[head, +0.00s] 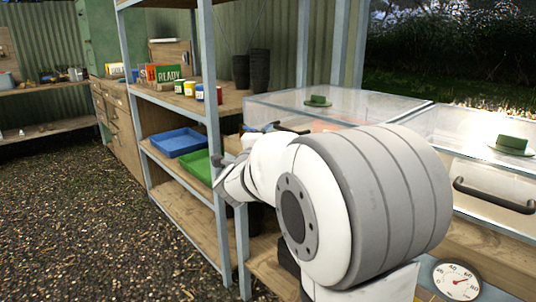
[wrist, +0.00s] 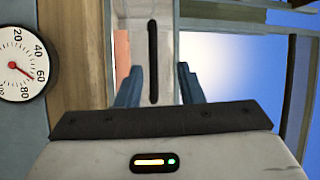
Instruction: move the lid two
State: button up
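Two clear-topped cases stand at the right in the head view. The left clear lid (head: 370,106) and the right clear lid (head: 470,127) each carry a green knob-like piece on top. I see no number, so I cannot tell which is lid two. A black bar handle (head: 497,196) is on the right case's front. In the wrist view, a black handle (wrist: 153,62) stands upright in the picture between the two blue fingers of my gripper (wrist: 157,82). The fingers are apart, with nothing gripped. My arm hides much of the left case in the head view.
A shelf rack (head: 215,130) stands left of the cases, with small jars, dark pots, a blue tray (head: 180,142) and a green tray (head: 197,166). A round dial (head: 457,282) is low at right; a dial (wrist: 20,64) also shows in the wrist view. Gravel floor at left is clear.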

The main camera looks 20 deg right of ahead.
aim_at(284, 130)
jog(key=shift+m+g+h, duration=0.5)
jog(key=shift+m+h, duration=0.2)
jog(key=shift+m, duration=0.2)
jog(key=x, duration=0.2)
jog(key=b+x, duration=0.1)
jog(key=x, duration=0.2)
jog(key=d+f+b+x, duration=0.1)
jog(key=x, duration=0.2)
jog(key=shift+s+f, duration=0.1)
jog(key=shift+s, duration=0.2)
jog(key=shift+c, duration=0.2)
grip_shut()
